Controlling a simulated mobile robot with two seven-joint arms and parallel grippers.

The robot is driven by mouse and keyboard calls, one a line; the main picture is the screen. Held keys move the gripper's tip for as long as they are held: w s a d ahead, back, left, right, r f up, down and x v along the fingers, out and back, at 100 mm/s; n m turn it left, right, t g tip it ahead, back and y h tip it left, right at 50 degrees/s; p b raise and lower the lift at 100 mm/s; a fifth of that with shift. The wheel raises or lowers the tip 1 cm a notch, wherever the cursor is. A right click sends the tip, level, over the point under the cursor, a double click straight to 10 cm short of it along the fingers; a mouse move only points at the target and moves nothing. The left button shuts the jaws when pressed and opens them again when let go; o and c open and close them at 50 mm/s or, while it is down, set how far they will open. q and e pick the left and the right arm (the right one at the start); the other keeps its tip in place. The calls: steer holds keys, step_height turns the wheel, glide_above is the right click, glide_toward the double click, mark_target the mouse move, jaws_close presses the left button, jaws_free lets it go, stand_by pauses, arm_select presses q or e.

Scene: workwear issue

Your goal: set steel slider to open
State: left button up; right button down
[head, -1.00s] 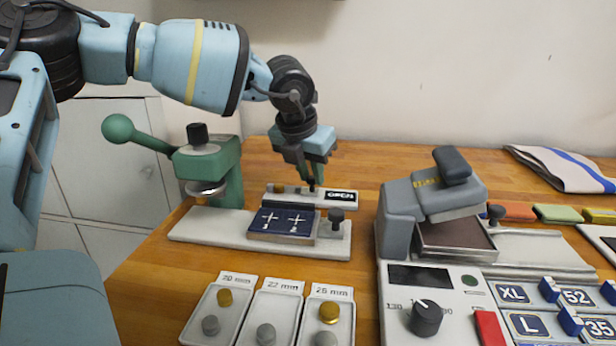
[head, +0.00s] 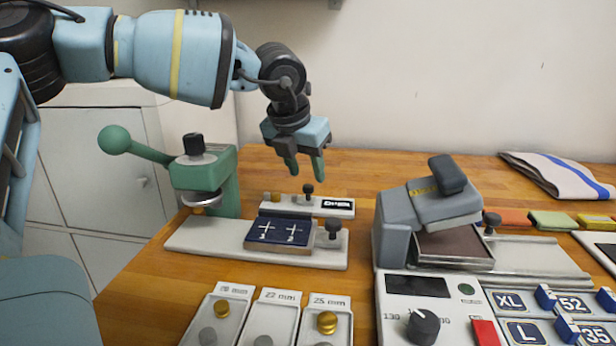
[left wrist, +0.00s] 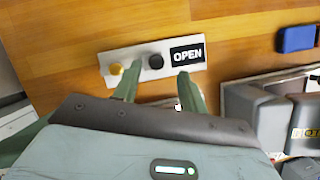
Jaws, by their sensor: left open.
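A brass piece (head: 275,197) is at the plate's left end. In the left wrist view the black knob (left wrist: 156,61) sits between the brass piece (left wrist: 116,69) and the OPEN label (left wrist: 187,54), closer to the label. My left gripper (head: 306,178) is open and empty above the knob, apart from it. Its fingers (left wrist: 158,75) also show in the left wrist view. My right gripper is not visible.
The green press (head: 220,180) with its lever stands left of the plate. A blue marked block (head: 280,232) and a dark knob (head: 333,228) are in front. A grey heat press (head: 392,225) stands to the right. Trays of buttons (head: 270,310) are nearest.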

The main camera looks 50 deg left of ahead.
arm_select(q)
steer(key=shift+v, duration=2.1)
steer(key=shift+f, duration=0.1)
